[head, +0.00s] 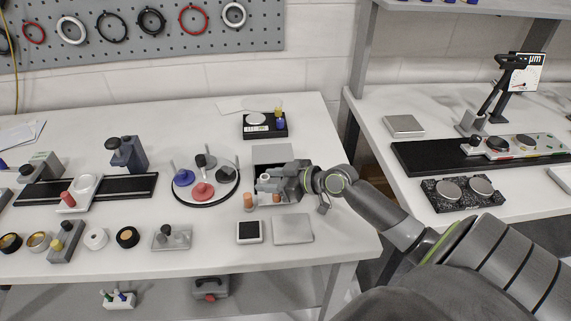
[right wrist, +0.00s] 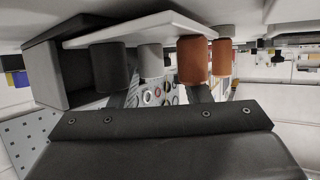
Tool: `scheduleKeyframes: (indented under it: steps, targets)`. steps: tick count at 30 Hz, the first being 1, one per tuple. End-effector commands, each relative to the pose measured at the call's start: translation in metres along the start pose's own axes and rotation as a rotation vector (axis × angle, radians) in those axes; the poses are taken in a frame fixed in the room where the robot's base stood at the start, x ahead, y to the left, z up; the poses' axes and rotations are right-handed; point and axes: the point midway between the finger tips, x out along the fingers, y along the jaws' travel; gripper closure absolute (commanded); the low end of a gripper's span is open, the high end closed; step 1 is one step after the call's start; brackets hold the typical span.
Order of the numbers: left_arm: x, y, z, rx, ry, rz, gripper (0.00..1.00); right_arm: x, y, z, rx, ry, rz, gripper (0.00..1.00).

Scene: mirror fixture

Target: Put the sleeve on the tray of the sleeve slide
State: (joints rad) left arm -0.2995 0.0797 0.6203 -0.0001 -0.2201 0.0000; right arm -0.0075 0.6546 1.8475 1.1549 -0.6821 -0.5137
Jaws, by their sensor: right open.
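Several small upright cylinders stand around my right gripper (head: 268,184). One copper cylinder (head: 248,201) is left of it and a second (head: 276,197) is close by its near side. In the right wrist view, which looks upside down, a black cylinder (right wrist: 108,67), a grey cylinder (right wrist: 151,61) and the nearer copper cylinder (right wrist: 194,61) show. The grey one appears between my open fingers; contact is unclear. Which cylinder is the sleeve is not plain. A dark box with a pale plate (head: 272,153), possibly the sleeve slide, is just behind my gripper, partly hidden. My left gripper is out of view.
A round tray with coloured weights (head: 203,204) stands to the left. A black scale (head: 265,125) is behind. The table's right edge is close to my arm.

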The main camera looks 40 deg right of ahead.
Motion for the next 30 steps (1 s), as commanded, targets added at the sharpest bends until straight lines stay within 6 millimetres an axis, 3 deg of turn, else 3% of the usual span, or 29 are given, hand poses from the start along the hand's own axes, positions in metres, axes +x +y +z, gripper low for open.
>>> scheduleKeyframes:
  steps: [1, 21, 30]
  targets:
    - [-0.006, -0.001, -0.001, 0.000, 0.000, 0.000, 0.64, -0.003, 0.000, -0.002, 0.004, -0.007, 0.001, 0.56]
    - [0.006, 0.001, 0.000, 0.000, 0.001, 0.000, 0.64, -0.094, 0.000, -0.001, -0.003, -0.007, -0.001, 0.56]
    - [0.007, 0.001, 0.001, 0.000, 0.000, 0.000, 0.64, -0.117, 0.000, -0.002, -0.002, -0.002, 0.000, 0.56]
